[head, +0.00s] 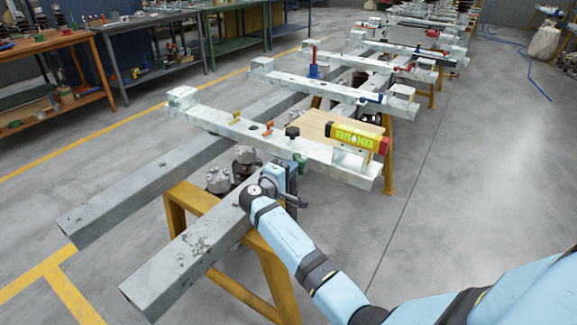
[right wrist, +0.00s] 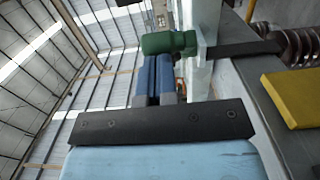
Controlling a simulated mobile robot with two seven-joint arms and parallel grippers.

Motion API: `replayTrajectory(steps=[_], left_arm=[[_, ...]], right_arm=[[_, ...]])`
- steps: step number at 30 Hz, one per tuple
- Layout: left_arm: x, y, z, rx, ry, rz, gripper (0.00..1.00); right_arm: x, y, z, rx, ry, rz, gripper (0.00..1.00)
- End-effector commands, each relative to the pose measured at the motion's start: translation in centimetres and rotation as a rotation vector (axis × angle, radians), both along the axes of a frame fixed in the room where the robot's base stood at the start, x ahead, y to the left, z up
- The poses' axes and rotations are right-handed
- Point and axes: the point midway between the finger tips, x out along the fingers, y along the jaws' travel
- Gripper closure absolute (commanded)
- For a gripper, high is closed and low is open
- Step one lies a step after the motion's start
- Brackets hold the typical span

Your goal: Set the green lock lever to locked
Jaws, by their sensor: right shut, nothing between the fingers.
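The green lock lever (head: 299,162) sits on the near side of the pale steel crossbeam (head: 225,127), right of the black knob. In the right wrist view the green lever (right wrist: 168,42) is a rounded green piece lying roughly crosswise beside a pale metal beam. My right gripper (head: 291,170) is shut and empty, close by the lever. In the right wrist view its blue fingers (right wrist: 157,62) are together, with their tips right at the lever's underside; whether they touch cannot be told. My left gripper is not in view.
A black knob (head: 292,132), a red lever (head: 268,128) and a yellow lever (head: 236,117) stand along the crossbeam. A wooden board (head: 318,124) and yellow level (head: 354,137) lie behind. Grey cylindrical parts (head: 218,180) stand left of my gripper.

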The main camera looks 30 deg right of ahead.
Motion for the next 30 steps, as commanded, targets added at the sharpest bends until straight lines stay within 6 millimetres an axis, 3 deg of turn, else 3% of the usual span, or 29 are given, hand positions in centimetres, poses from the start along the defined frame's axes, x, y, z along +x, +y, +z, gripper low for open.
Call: replayTrajectory(steps=[5,15,30], left_arm=[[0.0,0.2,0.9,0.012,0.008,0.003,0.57],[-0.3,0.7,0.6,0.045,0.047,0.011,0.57],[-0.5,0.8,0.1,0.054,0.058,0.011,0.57]], right_arm=[[-0.8,-1.0,0.4,-0.003,0.001,0.084,1.00],[-2.5,-3.8,0.4,-0.005,0.003,0.390,1.00],[-3.1,-7.4,0.1,0.000,-0.002,0.726,1.00]])
